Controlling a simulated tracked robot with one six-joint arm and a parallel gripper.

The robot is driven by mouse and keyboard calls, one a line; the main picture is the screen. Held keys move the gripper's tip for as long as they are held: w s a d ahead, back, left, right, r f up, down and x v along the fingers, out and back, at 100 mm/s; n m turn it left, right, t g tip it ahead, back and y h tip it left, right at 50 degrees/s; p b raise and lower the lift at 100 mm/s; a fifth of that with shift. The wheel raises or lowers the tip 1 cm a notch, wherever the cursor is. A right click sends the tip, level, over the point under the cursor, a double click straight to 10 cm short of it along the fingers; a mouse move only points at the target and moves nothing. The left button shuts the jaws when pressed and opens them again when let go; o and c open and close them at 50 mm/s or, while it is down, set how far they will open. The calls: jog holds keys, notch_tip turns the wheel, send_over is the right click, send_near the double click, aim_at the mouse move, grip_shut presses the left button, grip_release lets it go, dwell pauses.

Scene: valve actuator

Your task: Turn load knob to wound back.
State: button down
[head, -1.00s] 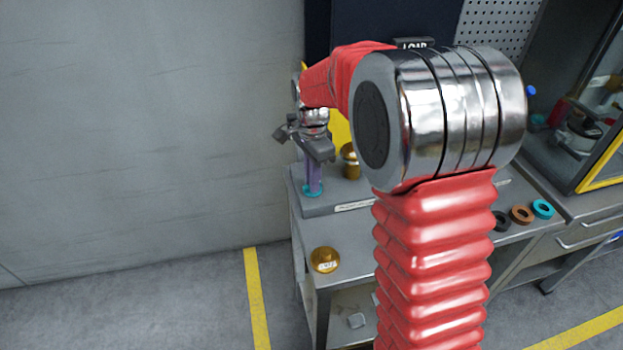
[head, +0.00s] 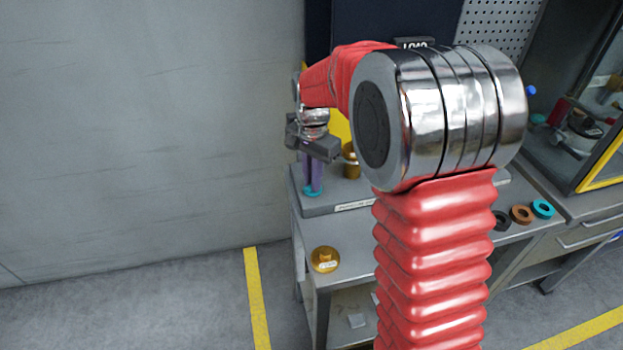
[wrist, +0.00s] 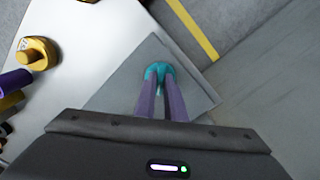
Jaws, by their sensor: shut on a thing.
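My gripper (head: 312,190) points straight down at the left end of the grey plinth on the bench. In the wrist view my gripper (wrist: 160,85) shows two long purple fingers, close together. They are shut on a small teal knob (wrist: 157,70), which I take to be the load knob; the fingers hide much of it. The teal knob (head: 312,193) stands low on the plinth. No mark of its turn angle can be read. A dark sign reading LOAD (head: 413,42) shows partly behind my arm.
A brass piece (head: 350,160) stands right of my gripper and shows at left in the wrist view (wrist: 33,55), near a purple cylinder (wrist: 15,82). A brass disc (head: 325,260) is at the bench's front left. Several rings, one teal (head: 542,209), lie at right.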

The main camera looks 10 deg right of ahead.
jog(key=n, duration=0.4)
jog(key=shift+n, duration=0.3)
jog(key=n, duration=0.5)
jog(key=shift+r, duration=0.1)
jog(key=c, duration=1.8)
grip_release()
notch_tip(320, 180, up, 14)
jog(key=shift+f, duration=0.2)
jog(key=shift+w, duration=0.1)
